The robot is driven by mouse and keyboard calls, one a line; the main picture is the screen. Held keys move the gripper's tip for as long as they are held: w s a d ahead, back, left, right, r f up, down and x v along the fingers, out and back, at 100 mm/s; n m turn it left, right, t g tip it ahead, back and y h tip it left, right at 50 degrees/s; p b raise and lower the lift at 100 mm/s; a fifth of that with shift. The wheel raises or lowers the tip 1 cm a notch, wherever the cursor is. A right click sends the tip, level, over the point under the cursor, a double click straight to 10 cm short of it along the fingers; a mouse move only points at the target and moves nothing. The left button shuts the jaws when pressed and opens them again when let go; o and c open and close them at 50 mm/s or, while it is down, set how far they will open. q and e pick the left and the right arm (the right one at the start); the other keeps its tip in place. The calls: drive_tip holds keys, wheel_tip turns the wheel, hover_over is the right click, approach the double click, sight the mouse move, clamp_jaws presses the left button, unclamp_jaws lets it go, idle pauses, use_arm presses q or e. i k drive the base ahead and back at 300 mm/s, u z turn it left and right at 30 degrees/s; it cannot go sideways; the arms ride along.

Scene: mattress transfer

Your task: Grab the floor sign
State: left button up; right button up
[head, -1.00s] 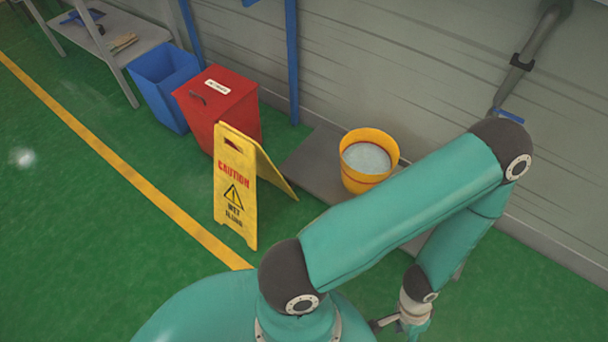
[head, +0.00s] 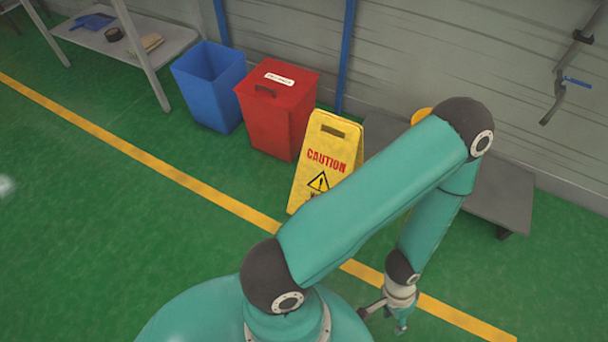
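The yellow floor sign (head: 325,155) stands upright on the green floor, beside a red bin. It reads CAUTION above a warning triangle. My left arm crosses in front of it and hides its lower right part. My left gripper (head: 382,318) hangs low at the bottom of the head view, nearer to me than the sign and to its right. Its fingers are spread apart with nothing between them. It is apart from the sign. My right gripper is not in view.
The red bin (head: 275,115) and a blue bin (head: 208,85) stand left of the sign. A grey low platform (head: 500,195) lies along the wall, with a yellow bucket (head: 421,115) mostly hidden by my arm. A shelf (head: 125,40) is at upper left. The left floor is clear.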

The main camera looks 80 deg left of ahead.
sight(332, 148)
drive_tip(key=u, duration=0.15)
drive_tip(key=k, duration=0.35)
drive_tip(key=z, duration=0.9)
drive_tip(key=i, duration=0.15)
drive_tip(key=u, duration=2.9)
drive_tip(key=i, duration=1)
drive_tip(key=z, duration=0.2)
drive_tip(key=k, duration=0.95)
drive_tip(key=u, duration=0.15)
drive_tip(key=i, duration=0.95)
